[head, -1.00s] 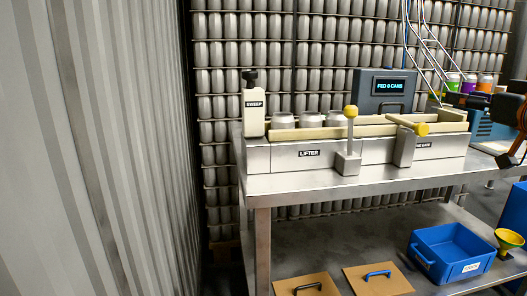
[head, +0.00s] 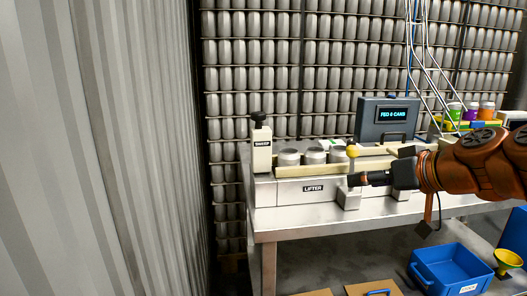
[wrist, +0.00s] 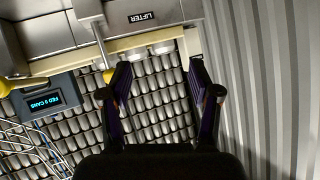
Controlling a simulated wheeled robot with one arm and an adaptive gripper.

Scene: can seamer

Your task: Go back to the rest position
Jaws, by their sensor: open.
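My gripper (head: 360,181) reaches in from the right in the head view, in front of the seamer's feed bench. In the wrist view my gripper (wrist: 160,78) has its two dark fingers wide apart with nothing between them. The lifter block (head: 313,188) and its yellow-knobbed lever (head: 352,151) are just beside the fingertips in the head view; I cannot tell whether they touch. Several silver cans (head: 314,156) stand in the trough behind the lifter. The sweep post (head: 261,148) with a black knob is at the trough's left end.
A grey display (head: 391,115) reading FED and a can count stands behind the trough. A metal table (head: 300,222) carries the machine. A blue bin (head: 450,270) and yellow funnel (head: 508,259) are on the lower shelf. A corrugated wall (head: 95,150) closes the left side.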

